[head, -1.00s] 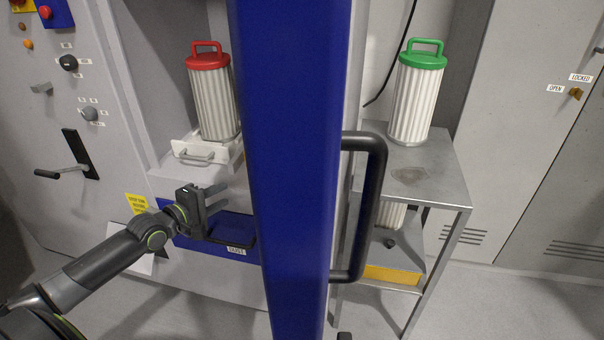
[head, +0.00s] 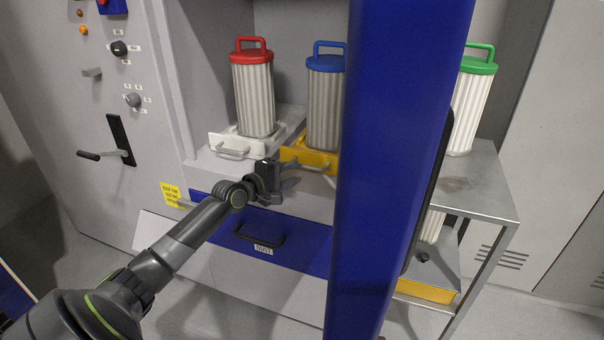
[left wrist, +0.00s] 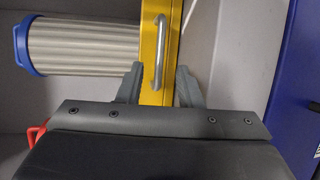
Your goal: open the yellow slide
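The yellow slide (head: 293,156) sits in the cabinet recess with a metal bar handle (head: 313,167) on its front. A pleated filter with a blue lid (head: 324,105) stands on it, partly covered by the blue door edge. My left gripper (head: 291,180) is just in front of and below the slide's left part. In the left wrist view the slide (left wrist: 150,50) and its handle (left wrist: 160,52) show beyond the fingers, which are apart and empty, one on each side. Whether they touch the slide I cannot tell. My right gripper is not in view.
A white slide (head: 222,147) with a red-lidded filter (head: 253,95) is to the left. A tall blue door (head: 395,170) stands close on the right. Below is a blue dust drawer (head: 300,255). A metal cart (head: 480,190) with a green-lidded filter is behind the door.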

